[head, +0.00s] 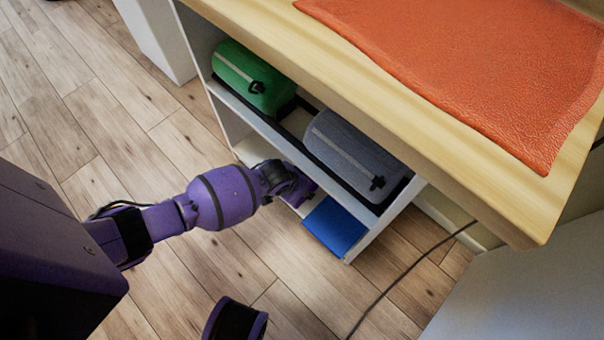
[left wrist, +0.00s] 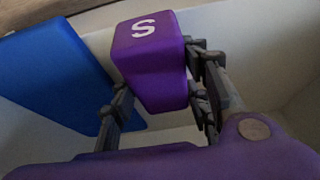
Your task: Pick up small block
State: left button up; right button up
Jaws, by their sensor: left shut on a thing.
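The small block is purple with a white letter S, and it shows in the left wrist view (left wrist: 150,60). My left gripper (left wrist: 160,95) is shut on it, with a finger on each side. In the head view my left gripper (head: 290,183) reaches into the lower shelf of the white unit, and only a sliver of purple shows beyond its fingers. My right gripper is not in view; a purple and black part of mine shows at the bottom edge of the head view.
A blue block (head: 335,226) lies on the lower shelf, close to the left gripper; it also shows in the left wrist view (left wrist: 52,75). A cable (head: 400,278) crosses the floor.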

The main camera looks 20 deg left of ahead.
pick_arm(q)
jog(key=shift+s+d, duration=0.15)
jog(key=shift+s, duration=0.05)
